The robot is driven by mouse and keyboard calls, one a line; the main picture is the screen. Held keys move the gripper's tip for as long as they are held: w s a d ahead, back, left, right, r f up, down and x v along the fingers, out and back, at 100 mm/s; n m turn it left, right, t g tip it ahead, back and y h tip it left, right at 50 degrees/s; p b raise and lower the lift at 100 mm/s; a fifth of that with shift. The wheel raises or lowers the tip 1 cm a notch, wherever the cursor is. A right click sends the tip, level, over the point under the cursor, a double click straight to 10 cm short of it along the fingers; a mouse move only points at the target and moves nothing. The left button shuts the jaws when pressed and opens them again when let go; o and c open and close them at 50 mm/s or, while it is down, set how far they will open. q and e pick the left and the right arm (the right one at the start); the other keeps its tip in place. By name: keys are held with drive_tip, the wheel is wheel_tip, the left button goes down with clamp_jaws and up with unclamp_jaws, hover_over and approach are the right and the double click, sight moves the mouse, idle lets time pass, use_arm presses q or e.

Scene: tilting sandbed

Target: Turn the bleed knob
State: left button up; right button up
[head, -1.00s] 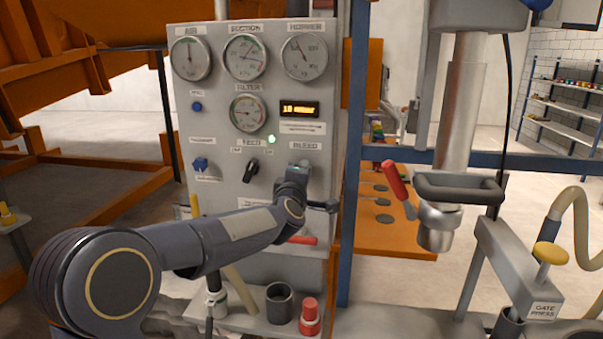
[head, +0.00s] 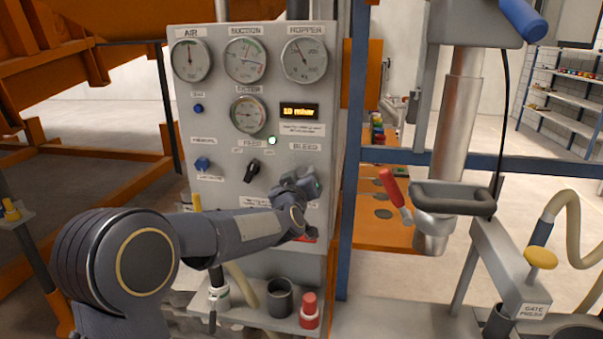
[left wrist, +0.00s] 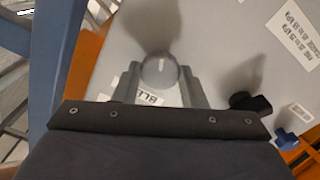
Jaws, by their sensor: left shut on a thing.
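The bleed knob (left wrist: 160,71) is round and grey with a pale mark at its top, seen in the left wrist view. My left gripper (left wrist: 160,82) is shut on it, one finger on each side. The BLEED label (left wrist: 150,97) is partly hidden by the gripper. In the head view my left gripper (head: 312,182) is at the grey panel (head: 230,180), just below the BLEED label (head: 305,147), and it hides the knob. My right gripper is not in view.
A black feed knob (head: 252,170) and a blue knob (head: 202,163) are on the panel to the left. Gauges fill the panel's top. A blue post (head: 351,160) is just right.

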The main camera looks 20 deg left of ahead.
use_arm(q)
drive_tip(key=m+p, duration=0.4)
drive_tip(key=m, duration=0.8)
drive_tip(key=shift+f+m, duration=0.1)
drive_tip(key=shift+m, duration=0.2)
idle(0.4)
drive_tip(key=o, duration=1)
drive_tip(key=b+v, duration=0.1)
drive_tip(key=v, duration=0.7)
